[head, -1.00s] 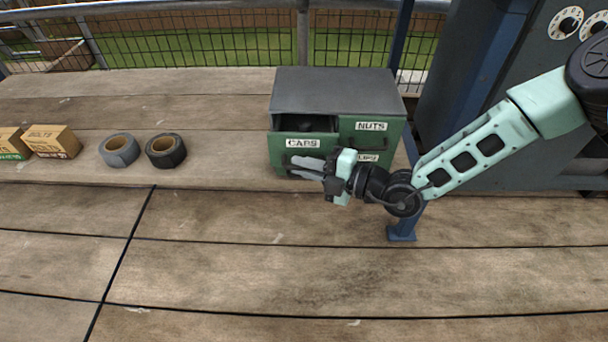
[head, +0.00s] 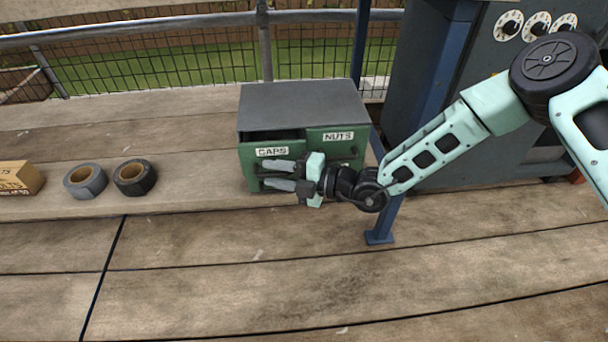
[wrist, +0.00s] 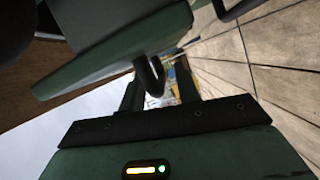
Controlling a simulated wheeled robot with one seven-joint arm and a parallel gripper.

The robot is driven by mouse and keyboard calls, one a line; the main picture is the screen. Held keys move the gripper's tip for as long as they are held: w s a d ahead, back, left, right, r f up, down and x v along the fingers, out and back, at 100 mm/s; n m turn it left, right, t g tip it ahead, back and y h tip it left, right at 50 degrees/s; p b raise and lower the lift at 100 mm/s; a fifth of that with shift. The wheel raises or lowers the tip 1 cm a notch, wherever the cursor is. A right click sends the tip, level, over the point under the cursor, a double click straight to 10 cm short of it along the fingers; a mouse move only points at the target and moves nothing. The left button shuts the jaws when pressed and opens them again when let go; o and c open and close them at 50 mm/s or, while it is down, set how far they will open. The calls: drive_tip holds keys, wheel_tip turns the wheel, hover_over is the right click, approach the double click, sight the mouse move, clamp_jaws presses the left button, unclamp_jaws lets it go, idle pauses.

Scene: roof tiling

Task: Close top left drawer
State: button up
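The green cabinet (head: 303,106) with a dark grey top stands on the planks. Its top left drawer (head: 252,157), labelled CAPS, is slightly open, with a narrow dark gap above its front. My gripper (head: 268,175) is in front of the cabinet at the lower part of the CAPS front, fingers spread apart and pointing left. In the wrist view, a dark hooked handle (wrist: 150,76) under a green drawer front (wrist: 110,55) shows near and between the two fingers. Contact cannot be told. My gripper hides much of the lower drawers.
The NUTS drawer (head: 338,136) at top right looks shut. Two tape rolls, grey (head: 85,181) and black (head: 134,177), and a cardboard box (head: 18,179) lie to the left. A blue post (head: 385,215) stands right of the cabinet. The front planks are clear.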

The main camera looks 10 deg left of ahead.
drive_tip(key=s+d+p, duration=0.1)
drive_tip(key=d+p, duration=0.2)
drive_tip(key=d, duration=0.5)
drive_tip(key=s+d+r+p, duration=0.1)
drive_tip(key=d+p, duration=0.2)
drive_tip(key=d, duration=0.6)
drive_tip(key=shift+s+r, duration=0.25)
drive_tip(key=shift+s, duration=0.05)
drive_tip(key=shift+d, duration=0.1)
